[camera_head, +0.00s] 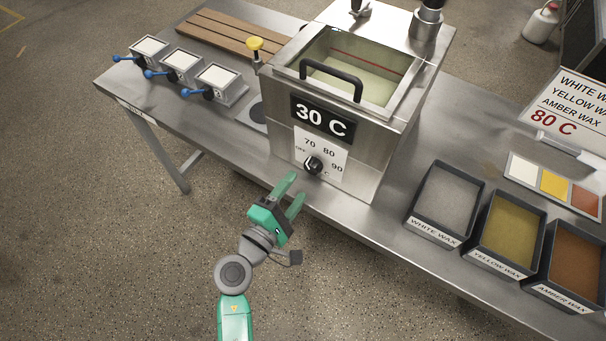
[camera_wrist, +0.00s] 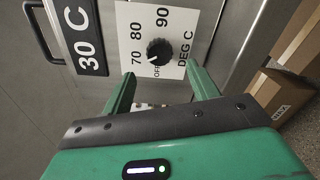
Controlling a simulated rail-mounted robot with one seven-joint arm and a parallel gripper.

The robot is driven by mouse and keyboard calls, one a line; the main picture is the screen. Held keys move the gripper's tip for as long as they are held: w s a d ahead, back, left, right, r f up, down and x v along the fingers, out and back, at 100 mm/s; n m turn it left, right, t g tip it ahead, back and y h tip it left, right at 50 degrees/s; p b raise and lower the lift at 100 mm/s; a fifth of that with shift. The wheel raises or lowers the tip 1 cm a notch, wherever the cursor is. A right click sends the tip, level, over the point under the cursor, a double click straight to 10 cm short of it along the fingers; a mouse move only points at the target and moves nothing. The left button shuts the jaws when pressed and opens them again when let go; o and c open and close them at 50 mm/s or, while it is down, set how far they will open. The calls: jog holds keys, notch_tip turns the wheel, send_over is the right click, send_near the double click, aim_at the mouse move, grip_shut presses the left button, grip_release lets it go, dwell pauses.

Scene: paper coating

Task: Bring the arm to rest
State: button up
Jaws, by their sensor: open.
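My gripper (camera_head: 293,192) is green, open and empty. It is in front of the metal wax tank (camera_head: 350,181), a little below the black dial (camera_head: 313,165). In the wrist view, the dial (camera_wrist: 159,51) shows just beyond and between the two open fingertips (camera_wrist: 166,82), with a gap to it. The dial plate reads OFF, 70, 80 and 90 DEG C. The tank's display (camera_head: 322,117) reads 30 C.
Bins of white wax (camera_head: 445,201), yellow wax (camera_head: 507,234) and amber wax (camera_head: 576,263) stand at the right. Small boxes with blue handles (camera_head: 216,84) and a slatted wooden rack (camera_head: 222,37) are at the left. A sign (camera_head: 566,107) reads 80 C. The floor before the table is clear.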

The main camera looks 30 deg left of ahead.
jog(key=shift+s, duration=0.4)
jog(key=w+d+r+m, duration=0.1)
jog(key=d+r+m, duration=0.1)
jog(key=r, duration=0.3)
jog(key=w+d+r+m+h, duration=0.1)
jog(key=w+d+r+m, duration=0.1)
jog(key=r+m, duration=0.2)
jog(key=w+d+r+m, duration=0.2)
jog(key=d+r+m, duration=0.1)
jog(key=r, duration=0.3)
jog(key=shift+r+t+h, duration=0.25)
jog(key=shift+t+h, duration=0.05)
jog(key=shift+h, duration=0.1)
jog(key=s+d+r+m+t, duration=0.15)
jog(key=d+r+m, duration=0.25)
jog(key=r, duration=0.7)
jog(key=s+d+r+m+t, duration=0.15)
jog(key=d+r+m, duration=0.3)
jog(key=r, duration=0.55)
jog(key=s+d+r+m+t+y, duration=0.3)
jog(key=s+r, duration=0.6)
jog(key=r, duration=0.4)
notch_tip(320, 180, up, 33)
jog(key=y+p, duration=0.1)
jog(key=p, duration=3.2)
jog(key=shift+a, duration=0.45)
